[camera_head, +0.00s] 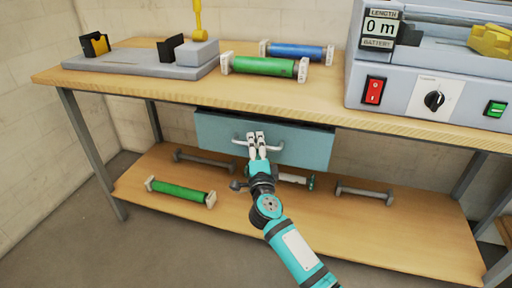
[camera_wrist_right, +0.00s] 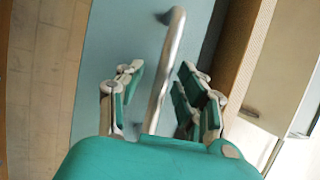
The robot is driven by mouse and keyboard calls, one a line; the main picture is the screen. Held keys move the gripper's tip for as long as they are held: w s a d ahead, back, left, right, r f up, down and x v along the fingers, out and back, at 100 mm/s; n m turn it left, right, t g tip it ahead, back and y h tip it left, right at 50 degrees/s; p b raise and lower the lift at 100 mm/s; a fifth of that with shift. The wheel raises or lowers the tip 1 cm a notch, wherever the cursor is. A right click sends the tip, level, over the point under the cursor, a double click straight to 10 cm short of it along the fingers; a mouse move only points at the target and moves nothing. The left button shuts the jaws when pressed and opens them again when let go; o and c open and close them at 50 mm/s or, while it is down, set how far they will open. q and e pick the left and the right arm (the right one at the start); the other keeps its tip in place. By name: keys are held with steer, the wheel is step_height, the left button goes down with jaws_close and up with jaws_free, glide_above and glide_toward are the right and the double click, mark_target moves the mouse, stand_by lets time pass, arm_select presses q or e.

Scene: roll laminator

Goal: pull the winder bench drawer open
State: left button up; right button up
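The winder bench drawer (camera_head: 310,148) has a teal front under the bench top, with a thin dark strip along its upper edge. I cannot tell whether it stands slightly out. Its pale bar handle (camera_head: 274,148) runs across the front and also shows in the right wrist view (camera_wrist_right: 166,70). My right gripper (camera_head: 257,138) is at the middle of the handle. In the right wrist view, my right gripper (camera_wrist_right: 158,88) is open, with the bar between its fingers and gaps on both sides. My left gripper is not in view.
The wooden bench (camera_head: 150,92) carries a green roll (camera_head: 264,66), a blue roll (camera_head: 297,52) and a grey machine (camera_head: 420,92) with a red switch. The lower shelf (camera_head: 390,225) holds another green roll (camera_head: 180,191) and several bars. Floor is clear at front left.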

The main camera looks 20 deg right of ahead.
jaws_close()
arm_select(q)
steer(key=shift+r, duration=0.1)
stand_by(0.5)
